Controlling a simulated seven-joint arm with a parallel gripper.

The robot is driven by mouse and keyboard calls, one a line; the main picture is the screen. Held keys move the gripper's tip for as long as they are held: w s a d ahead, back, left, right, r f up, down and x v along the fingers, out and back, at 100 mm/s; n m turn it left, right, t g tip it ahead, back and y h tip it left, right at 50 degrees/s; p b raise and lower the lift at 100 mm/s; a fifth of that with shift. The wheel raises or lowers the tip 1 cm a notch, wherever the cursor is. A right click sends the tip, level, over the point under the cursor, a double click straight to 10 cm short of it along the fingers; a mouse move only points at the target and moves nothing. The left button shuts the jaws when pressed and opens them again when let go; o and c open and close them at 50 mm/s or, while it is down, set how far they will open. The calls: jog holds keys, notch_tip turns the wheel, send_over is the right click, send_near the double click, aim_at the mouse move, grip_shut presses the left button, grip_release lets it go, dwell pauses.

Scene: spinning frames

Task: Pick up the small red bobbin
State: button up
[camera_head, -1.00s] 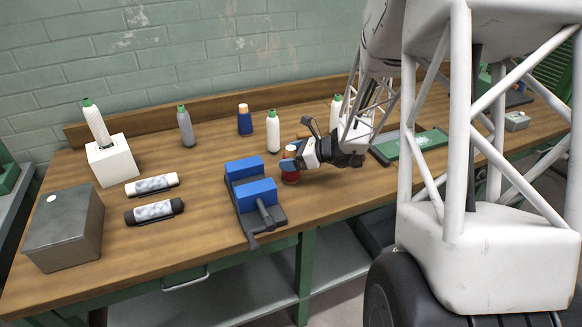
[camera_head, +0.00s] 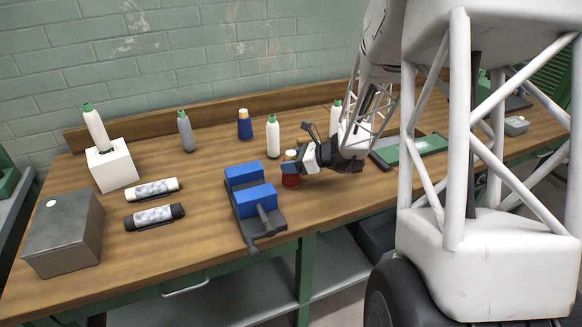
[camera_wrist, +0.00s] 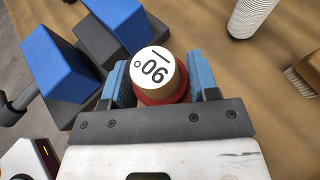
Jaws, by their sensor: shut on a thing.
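The small red bobbin (camera_head: 290,180) stands upright at the front middle of the bench, just right of the blue-jawed vise. In the wrist view its white top (camera_wrist: 153,70) carries black marks, with a tan side and red rim below. My gripper (camera_head: 292,168) reaches it from the right. In the wrist view the blue fingers (camera_wrist: 160,82) sit on either side of the bobbin, shut on it. Whether its base touches the bench cannot be told.
The vise (camera_head: 252,200) stands close on the left. A white bobbin (camera_head: 273,137) and a dark blue bobbin (camera_head: 244,124) stand behind. A white block with a tilted bobbin (camera_head: 112,168), a grey metal box (camera_head: 64,235) and two lying cylinders (camera_head: 152,189) are farther left.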

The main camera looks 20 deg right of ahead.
aim_at(291, 153)
jog(key=shift+r, duration=0.1)
jog(key=shift+r, duration=0.7)
notch_tip(291, 153, up, 2)
jog(key=shift+r, duration=0.1)
jog(key=s+a, duration=0.1)
jog(key=s, duration=0.4)
jog(key=s+a, duration=0.1)
jog(key=s, duration=0.4)
jog(key=s+a+r, duration=0.1)
jog(key=s, duration=0.4)
jog(key=shift+s+r, duration=0.1)
jog(key=shift+s, duration=0.3)
